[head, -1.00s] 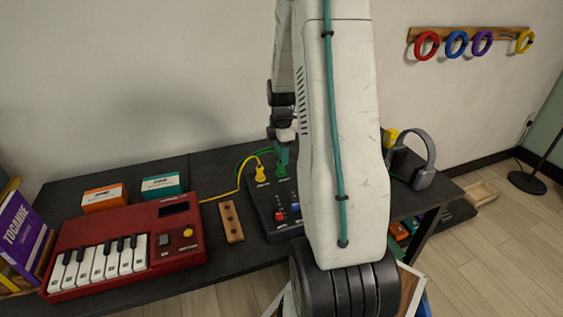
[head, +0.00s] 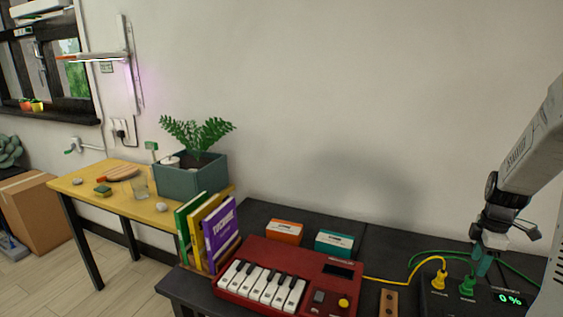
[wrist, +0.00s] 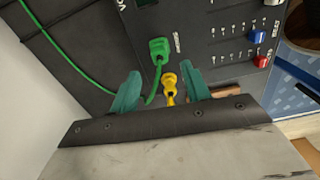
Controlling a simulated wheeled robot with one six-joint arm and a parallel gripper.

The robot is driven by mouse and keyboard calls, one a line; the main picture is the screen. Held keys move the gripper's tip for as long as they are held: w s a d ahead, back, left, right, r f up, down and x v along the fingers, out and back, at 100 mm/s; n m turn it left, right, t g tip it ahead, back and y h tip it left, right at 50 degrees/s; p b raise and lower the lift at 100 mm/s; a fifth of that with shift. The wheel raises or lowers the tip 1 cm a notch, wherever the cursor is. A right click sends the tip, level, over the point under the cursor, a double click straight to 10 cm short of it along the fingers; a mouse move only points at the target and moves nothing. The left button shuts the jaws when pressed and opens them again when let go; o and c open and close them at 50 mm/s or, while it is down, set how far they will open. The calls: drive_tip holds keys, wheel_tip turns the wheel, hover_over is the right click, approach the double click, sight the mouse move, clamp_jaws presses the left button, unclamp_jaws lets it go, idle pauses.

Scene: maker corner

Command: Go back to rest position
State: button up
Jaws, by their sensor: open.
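My gripper (wrist: 160,92) is open and empty in the wrist view, its two teal fingers spread. Beyond them a green plug (wrist: 159,48) and a yellow plug (wrist: 170,84) sit in the black mixer box (wrist: 205,45). In the head view my gripper (head: 483,262) hangs at the right, above the box. The yellow plug (head: 441,277) and the green plug (head: 467,285) stand upright in the box beside it, with their cables running off. Much of the box is cut off by the frame edge.
A red keyboard (head: 290,276) stands left of the box, with an orange box (head: 285,232) and a teal box (head: 334,243) behind it. Books (head: 206,232) and a planter (head: 190,176) on a yellow table (head: 135,204) are farther left.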

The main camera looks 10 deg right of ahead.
drive_tip(key=shift+s+a+m, duration=0.2)
drive_tip(key=shift+m, duration=0.5)
drive_tip(key=s+a+r+m, duration=0.3)
drive_tip(key=s+a+r, duration=0.3)
drive_tip(key=a, duration=0.5)
drive_tip(key=s+a+r+m+t, duration=0.1)
drive_tip(key=s+a+r+m, duration=0.2)
drive_tip(key=a, duration=0.9)
drive_tip(key=s+a+r+m, duration=0.3)
drive_tip(key=s+a+r, duration=0.6)
drive_tip(key=s+a, duration=0.1)
drive_tip(key=shift+a+r+m, duration=0.35)
drive_tip(key=shift+a+m, duration=0.05)
drive_tip(key=shift+a, duration=0.25)
